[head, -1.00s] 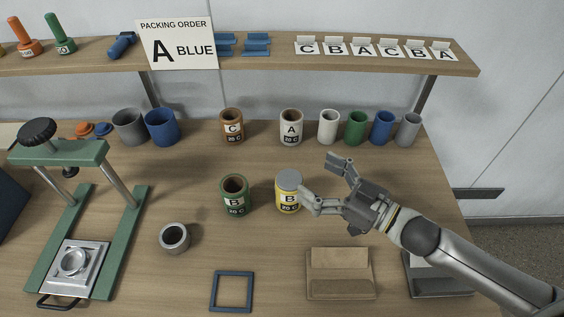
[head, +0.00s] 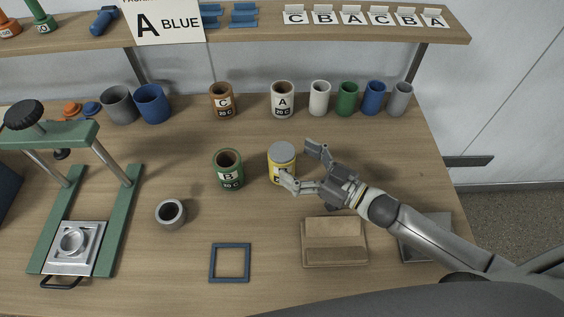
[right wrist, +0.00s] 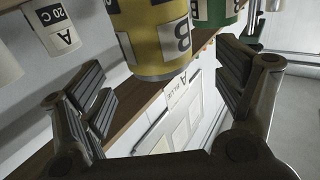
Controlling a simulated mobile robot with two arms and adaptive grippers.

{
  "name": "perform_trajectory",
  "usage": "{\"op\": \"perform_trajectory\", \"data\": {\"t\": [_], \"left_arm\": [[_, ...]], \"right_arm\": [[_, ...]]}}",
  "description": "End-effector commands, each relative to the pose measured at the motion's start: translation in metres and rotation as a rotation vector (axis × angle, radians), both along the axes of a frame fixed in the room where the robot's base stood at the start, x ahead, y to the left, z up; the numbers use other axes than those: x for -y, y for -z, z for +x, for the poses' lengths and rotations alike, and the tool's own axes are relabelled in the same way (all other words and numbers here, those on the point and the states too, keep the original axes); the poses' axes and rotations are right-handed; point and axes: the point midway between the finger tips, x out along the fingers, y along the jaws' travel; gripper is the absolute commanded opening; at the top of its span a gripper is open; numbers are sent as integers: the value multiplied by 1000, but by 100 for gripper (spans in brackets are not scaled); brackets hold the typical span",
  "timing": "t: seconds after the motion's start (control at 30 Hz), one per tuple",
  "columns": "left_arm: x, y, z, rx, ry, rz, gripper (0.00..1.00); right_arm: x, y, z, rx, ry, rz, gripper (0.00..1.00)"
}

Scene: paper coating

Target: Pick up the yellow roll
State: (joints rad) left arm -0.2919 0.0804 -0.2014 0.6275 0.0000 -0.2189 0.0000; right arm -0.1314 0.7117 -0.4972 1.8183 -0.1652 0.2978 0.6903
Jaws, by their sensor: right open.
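The yellow roll (head: 279,163), with a grey top and a white label, stands upright on the table in the middle of the head view. My right gripper (head: 303,167) is open just to its right. One finger overlaps the roll's lower front in the picture; the other is behind and to the right. Whether a finger touches it, I cannot tell. In the right wrist view the yellow roll (right wrist: 152,38) shows at the top, between the spread fingers of the right gripper (right wrist: 165,85). My left gripper is not in view.
A green cup (head: 229,171) marked B stands just left of the roll. Several cups line the back, among them brown C (head: 222,101) and white A (head: 282,100). A beige tray (head: 335,256) and a blue frame (head: 230,280) lie in front. A green press (head: 114,222) stands left.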

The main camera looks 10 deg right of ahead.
Motion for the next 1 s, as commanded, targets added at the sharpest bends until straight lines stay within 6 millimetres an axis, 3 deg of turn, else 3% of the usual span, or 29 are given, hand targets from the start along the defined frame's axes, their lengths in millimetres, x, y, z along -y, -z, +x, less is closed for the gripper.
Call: {"op": "perform_trajectory", "data": {"t": [0.3,0.63,1.0], "left_arm": [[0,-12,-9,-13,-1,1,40],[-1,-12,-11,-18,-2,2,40],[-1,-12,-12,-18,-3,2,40]], "right_arm": [[-29,-3,33,1,1,1,87],[-34,0,37,0,0,0,87],[-34,-1,37,1,0,1,41]]}}
